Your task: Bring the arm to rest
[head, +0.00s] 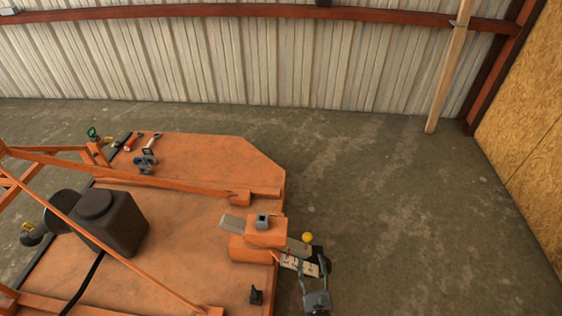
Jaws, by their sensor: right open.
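My right gripper (308,272) is at the lower middle of the head view, beside the right edge of an orange machine deck (205,225). Its grey body is lowest and its fingers point up the picture. It is open. A pale plate (298,264) with small marks shows close to the fingers; I cannot tell whether they touch it. My left gripper is not in view.
An orange block (266,231) and a yellow knob (307,237) are close above the gripper. A black tank (110,222) and orange bars stand at left. Several small tools (147,155) lie on the far deck. The concrete floor (420,220) at right is clear.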

